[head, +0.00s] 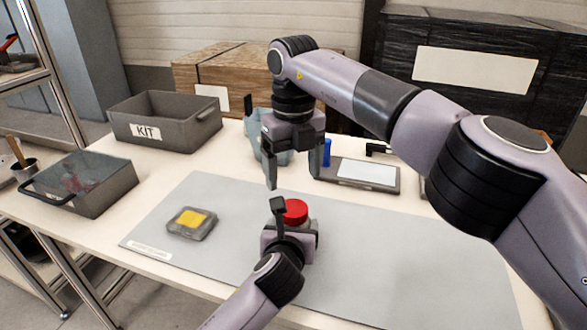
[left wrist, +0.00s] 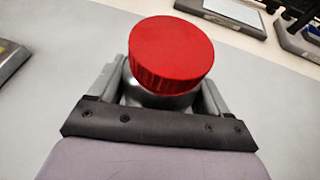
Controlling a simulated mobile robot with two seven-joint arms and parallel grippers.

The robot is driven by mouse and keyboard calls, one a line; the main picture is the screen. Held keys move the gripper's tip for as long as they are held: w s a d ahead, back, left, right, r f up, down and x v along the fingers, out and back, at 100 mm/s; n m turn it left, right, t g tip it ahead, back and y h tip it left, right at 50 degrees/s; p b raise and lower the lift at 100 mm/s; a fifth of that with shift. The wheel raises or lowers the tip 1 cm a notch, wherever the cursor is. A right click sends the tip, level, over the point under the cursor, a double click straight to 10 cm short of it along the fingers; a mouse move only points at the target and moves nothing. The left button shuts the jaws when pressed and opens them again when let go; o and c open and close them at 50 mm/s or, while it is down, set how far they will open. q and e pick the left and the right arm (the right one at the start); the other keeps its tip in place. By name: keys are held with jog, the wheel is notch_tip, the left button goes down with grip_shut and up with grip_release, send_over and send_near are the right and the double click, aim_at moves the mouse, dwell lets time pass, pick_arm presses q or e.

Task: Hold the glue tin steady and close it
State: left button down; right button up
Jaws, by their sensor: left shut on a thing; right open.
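The glue tin has a ridged red cap (head: 295,212) on top and a silver-grey body (left wrist: 150,97), seen in the left wrist view. My left gripper (head: 291,232) is shut around the body over the grey mat; its fingers (left wrist: 165,92) flank the tin below the cap. The red cap (left wrist: 171,52) looks slightly tilted in the left wrist view; I cannot tell how tightly it sits. My right gripper (head: 293,181) points down, open and empty, just above and behind the cap. My left gripper hides most of the tin's body in the head view.
A grey case with a yellow label (head: 192,222) lies on the mat (head: 400,260) to the left. A KIT bin (head: 165,117), a lidded box (head: 85,182), a light blue-grey object (head: 254,132), a blue cylinder (head: 327,152) and a flat device (head: 365,175) stand around it. The mat's right side is clear.

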aim_at(293, 208)
jog(key=shift+f, duration=4)
jog(key=c, duration=1.1)
jog(key=o, duration=1.3)
jog(key=shift+c, duration=0.2)
jog(key=shift+r, duration=0.15)
notch_tip(293, 208, up, 12)
